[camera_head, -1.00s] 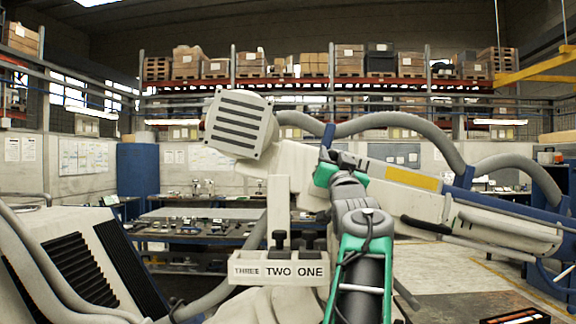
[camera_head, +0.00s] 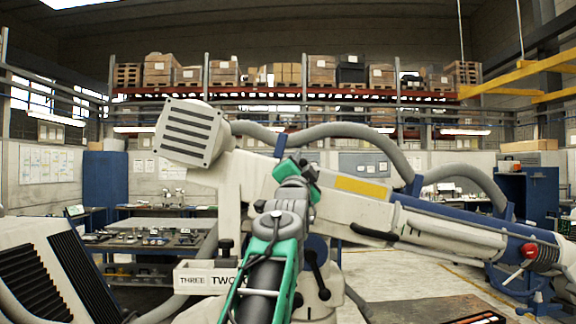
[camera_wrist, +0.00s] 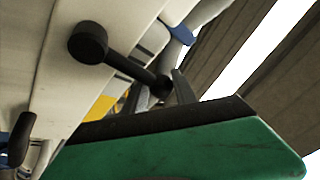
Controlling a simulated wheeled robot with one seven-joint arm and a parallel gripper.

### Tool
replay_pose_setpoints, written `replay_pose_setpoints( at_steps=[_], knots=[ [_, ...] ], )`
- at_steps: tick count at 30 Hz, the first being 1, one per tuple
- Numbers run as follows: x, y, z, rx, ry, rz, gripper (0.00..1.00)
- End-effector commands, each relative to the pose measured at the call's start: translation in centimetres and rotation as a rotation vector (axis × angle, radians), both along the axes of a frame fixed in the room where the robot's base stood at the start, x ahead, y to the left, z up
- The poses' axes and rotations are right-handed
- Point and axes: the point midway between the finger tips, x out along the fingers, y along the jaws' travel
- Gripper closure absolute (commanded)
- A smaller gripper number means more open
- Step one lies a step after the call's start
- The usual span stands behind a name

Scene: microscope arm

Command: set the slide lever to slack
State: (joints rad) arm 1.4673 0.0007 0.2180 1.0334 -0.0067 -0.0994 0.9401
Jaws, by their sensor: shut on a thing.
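A black lever (camera_wrist: 125,66) with a round knob (camera_wrist: 88,42) sticks out from the pale microscope arm in the wrist view. My gripper (camera_wrist: 162,88) has its two grey fingers closed around the lever's far end, away from the knob. In the head view my green gripper (camera_head: 306,180) is against the side of the pale arm (camera_head: 325,208), below the square vented head (camera_head: 190,132). It hides the held lever there. I cannot read any slack mark or the lever's setting.
A black lever (camera_head: 316,270) hangs just right of my arm. A black handle (camera_head: 375,235) and a red knob (camera_head: 529,250) are farther right. A vented cabinet (camera_head: 40,270) stands left.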

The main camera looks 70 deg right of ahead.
Motion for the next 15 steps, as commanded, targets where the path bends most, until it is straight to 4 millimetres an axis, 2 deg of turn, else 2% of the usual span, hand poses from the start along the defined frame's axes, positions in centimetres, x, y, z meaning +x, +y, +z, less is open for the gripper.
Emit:
replay_pose_setpoints(
  at_steps=[10,11,15],
  knots=[
    [0.19,0.05,0.04,0.001,-0.003,0.005,1.00],
    [0.19,0.05,0.04,0.001,-0.003,0.005,0.66],
    [0.18,0.05,0.03,0.001,-0.003,0.004,0.55]
  ],
)
